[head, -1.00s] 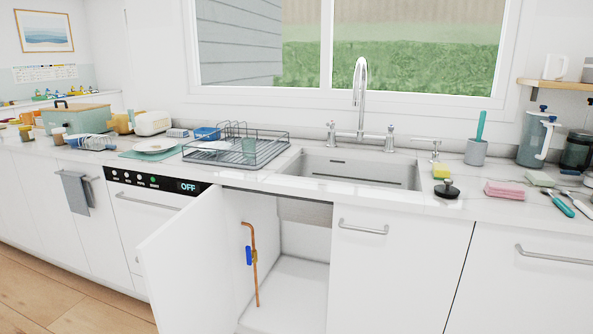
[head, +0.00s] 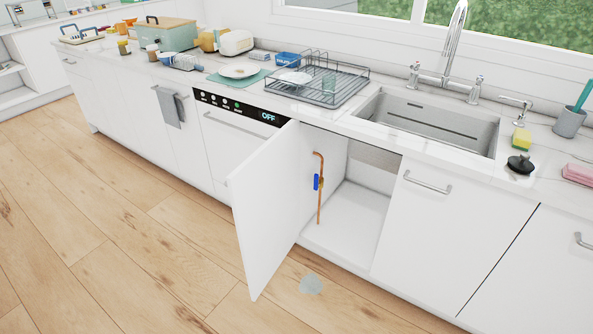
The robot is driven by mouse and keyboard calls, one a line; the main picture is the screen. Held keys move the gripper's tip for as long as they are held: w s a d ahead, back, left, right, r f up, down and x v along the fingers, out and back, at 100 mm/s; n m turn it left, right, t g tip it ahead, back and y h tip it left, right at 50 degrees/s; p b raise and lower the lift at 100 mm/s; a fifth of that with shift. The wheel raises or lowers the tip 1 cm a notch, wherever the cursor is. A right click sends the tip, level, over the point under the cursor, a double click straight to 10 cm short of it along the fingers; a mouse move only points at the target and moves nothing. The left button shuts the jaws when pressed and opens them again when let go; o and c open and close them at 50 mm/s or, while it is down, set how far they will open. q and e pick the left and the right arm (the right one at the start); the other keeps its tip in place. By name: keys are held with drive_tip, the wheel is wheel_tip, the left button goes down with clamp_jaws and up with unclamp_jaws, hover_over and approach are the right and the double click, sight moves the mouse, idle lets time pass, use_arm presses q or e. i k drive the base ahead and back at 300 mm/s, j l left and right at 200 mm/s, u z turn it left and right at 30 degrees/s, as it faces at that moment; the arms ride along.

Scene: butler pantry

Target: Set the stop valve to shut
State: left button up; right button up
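The stop valve (head: 317,182) has a blue handle and sits on a copper pipe (head: 321,200) inside the open sink cabinet. The handle looks upright, in line with the pipe. The pipe runs up the cabinet's left inner side and bends at the top. The cabinet door (head: 268,212) is swung open to the left of the valve. Neither of my grippers is in view.
The cabinet floor (head: 346,217) is bare. Above it is the sink (head: 430,125), with a dish rack (head: 318,80) to its left. A pale translucent patch (head: 311,285) lies on the wooden floor before the cabinet. The floor at left is clear.

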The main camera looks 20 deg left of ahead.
sight(316, 184)
drive_tip(key=i+j+z, duration=0.2)
drive_tip(key=j, duration=0.45)
drive_tip(key=j+z, duration=0.2)
drive_tip(key=j, duration=0.45)
drive_tip(key=j+z, duration=0.15)
drive_tip(key=j, duration=0.55)
drive_tip(key=k+j+z, duration=0.2)
drive_tip(key=j, duration=0.5)
drive_tip(key=j+z, duration=0.2)
drive_tip(key=j, duration=0.5)
drive_tip(key=k+j+z, duration=0.2)
drive_tip(key=j, duration=0.45)
drive_tip(key=i+l+u, duration=0.2)
drive_tip(key=l, duration=0.2)
drive_tip(key=i+l+u, duration=0.15)
drive_tip(key=l, duration=0.25)
drive_tip(key=l+u, duration=0.2)
drive_tip(key=l, duration=0.2)
drive_tip(key=l+u, duration=0.1)
drive_tip(key=u, duration=0.2)
drive_tip(key=i+l+u, duration=0.1)
drive_tip(key=u, duration=0.15)
